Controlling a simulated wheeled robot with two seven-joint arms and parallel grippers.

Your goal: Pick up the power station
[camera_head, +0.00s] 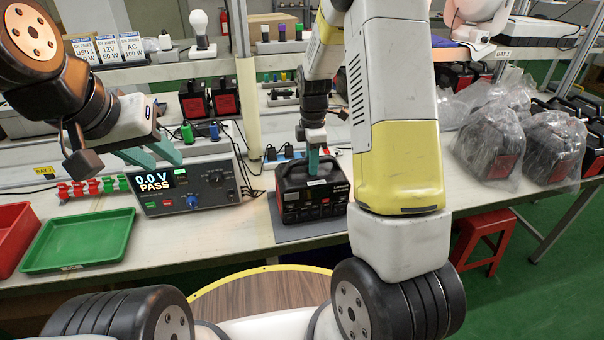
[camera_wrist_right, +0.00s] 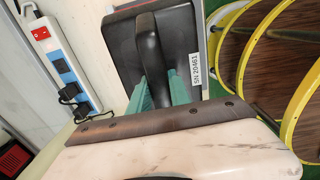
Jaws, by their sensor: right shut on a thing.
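The power station (camera_head: 311,203) is a black box with a carry handle and a front panel of sockets. It stands on a grey mat on the bench, in the middle of the head view. In the right wrist view its black top and handle (camera_wrist_right: 150,60) fill the upper middle, with a label reading SN 20461. My right gripper (camera_head: 313,160) points down from above, its green fingers shut on the handle; the fingers also show in the wrist view (camera_wrist_right: 160,92). My left gripper (camera_head: 158,155) is in the air at the left, its green fingers apart and empty.
A test unit (camera_head: 185,188) reading 0.0 V PASS stands left of the power station. A green tray (camera_head: 80,240) and a red tray (camera_head: 12,235) lie further left. A power strip (camera_wrist_right: 58,60) is behind. Bagged units (camera_head: 490,145) stand at right.

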